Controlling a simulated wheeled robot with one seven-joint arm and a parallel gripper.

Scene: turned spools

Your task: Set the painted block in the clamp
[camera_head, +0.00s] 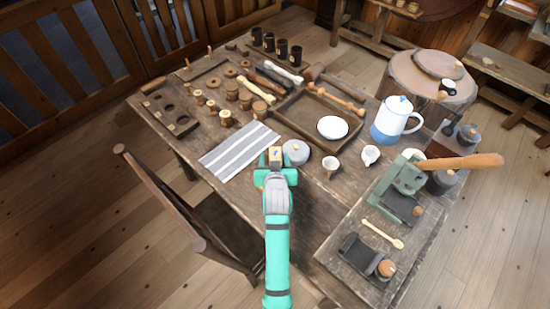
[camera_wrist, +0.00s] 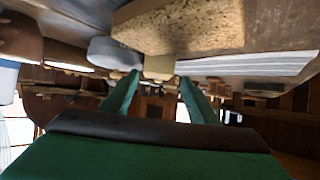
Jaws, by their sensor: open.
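My gripper (camera_head: 275,172) is open at the front edge of the table. A small wooden block (camera_head: 275,153) with a dark mark on its face shows just beyond the fingertips; I take it as the painted block. In the wrist view a pale block (camera_wrist: 160,66) lies between and beyond the spread fingertips (camera_wrist: 159,80); contact cannot be told. The green clamp (camera_head: 402,178) stands at the right on the side bench, well away from my gripper. A wooden handle (camera_head: 465,162) reaches right from beside it.
A round grey lidded pot (camera_head: 295,152) stands close right of the block, a striped cloth (camera_head: 240,149) to the left. A tray with a white plate (camera_head: 333,127), a cup (camera_head: 331,164) and a blue-white jug (camera_head: 393,120) stand farther right. A spoon (camera_head: 382,234) lies near the clamp.

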